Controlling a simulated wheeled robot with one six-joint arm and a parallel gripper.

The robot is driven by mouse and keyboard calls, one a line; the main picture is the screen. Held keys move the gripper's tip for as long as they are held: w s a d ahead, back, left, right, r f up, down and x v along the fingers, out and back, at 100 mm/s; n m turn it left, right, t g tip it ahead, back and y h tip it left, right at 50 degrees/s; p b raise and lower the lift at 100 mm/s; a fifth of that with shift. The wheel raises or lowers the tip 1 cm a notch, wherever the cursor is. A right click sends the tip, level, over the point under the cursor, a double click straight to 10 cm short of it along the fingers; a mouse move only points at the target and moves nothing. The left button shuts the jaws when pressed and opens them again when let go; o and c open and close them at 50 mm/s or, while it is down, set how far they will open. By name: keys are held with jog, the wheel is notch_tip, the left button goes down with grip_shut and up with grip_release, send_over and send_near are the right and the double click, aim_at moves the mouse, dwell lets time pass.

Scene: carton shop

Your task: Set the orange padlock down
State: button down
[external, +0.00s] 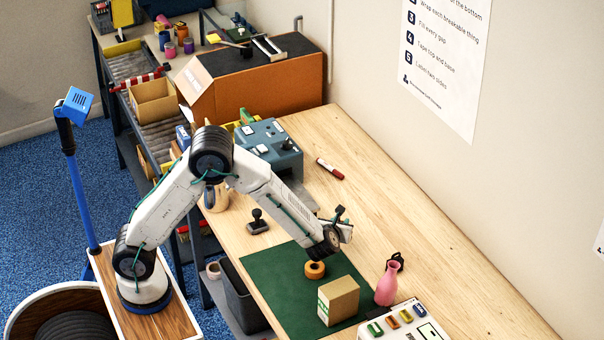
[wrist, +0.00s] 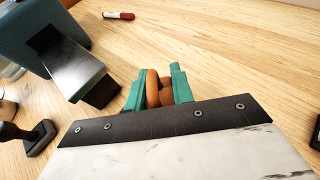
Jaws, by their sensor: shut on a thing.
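The orange padlock (wrist: 153,88) is between the teal fingers of my gripper (wrist: 155,92) in the wrist view. The fingers are shut on it and hide part of its sides; the dark palm edge hides its near end. In the external view my gripper (external: 343,224) is above the workbench near the far edge of the green mat (external: 270,273). The padlock cannot be made out there. Bare wood shows behind the padlock in the wrist view; I cannot tell its exact height above the bench.
On the mat are an orange ring-shaped roll (external: 315,270) and a small carton (external: 338,301). A red marker (external: 329,169) and a blue-grey machine (external: 268,147) are farther back. Bare wood (external: 390,205) is free along the wall.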

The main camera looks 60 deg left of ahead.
send_over(369, 234)
jog(key=shift+f, duration=0.45)
jog(key=shift+w+f, duration=0.1)
jog(key=shift+f, duration=1.65)
jog(key=shift+f, duration=0.1)
jog(key=c, duration=1.2)
grip_release()
jog(key=shift+a, duration=0.1)
jog(key=v, duration=0.7)
jog(key=shift+r, duration=0.25)
